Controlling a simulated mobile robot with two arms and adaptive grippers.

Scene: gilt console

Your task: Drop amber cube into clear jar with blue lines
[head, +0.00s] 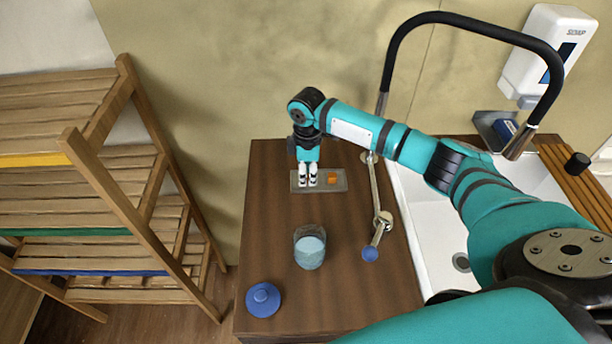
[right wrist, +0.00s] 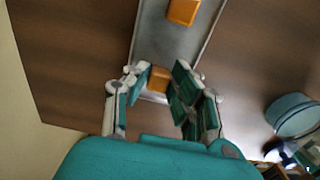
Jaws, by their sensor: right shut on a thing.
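My right gripper (head: 308,181) is at the grey tray (head: 341,187) at the far end of the wooden counter, fingers pointing down. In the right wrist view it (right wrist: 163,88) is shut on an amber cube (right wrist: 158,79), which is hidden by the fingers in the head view. A second amber cube (head: 332,178) lies on the tray just right of the gripper; it also shows in the right wrist view (right wrist: 183,11). The clear jar with blue tint (head: 309,258) stands open, nearer on the counter; its fine markings are hard to make out. My left gripper is out of view.
A blue lid (head: 263,299) lies at the counter's near left. A faucet-like metal bar with a blue end (head: 370,254) lies right of the jar, beside the white sink (head: 425,240). A slatted wooden rack (head: 110,180) stands left. Counter between tray and jar is clear.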

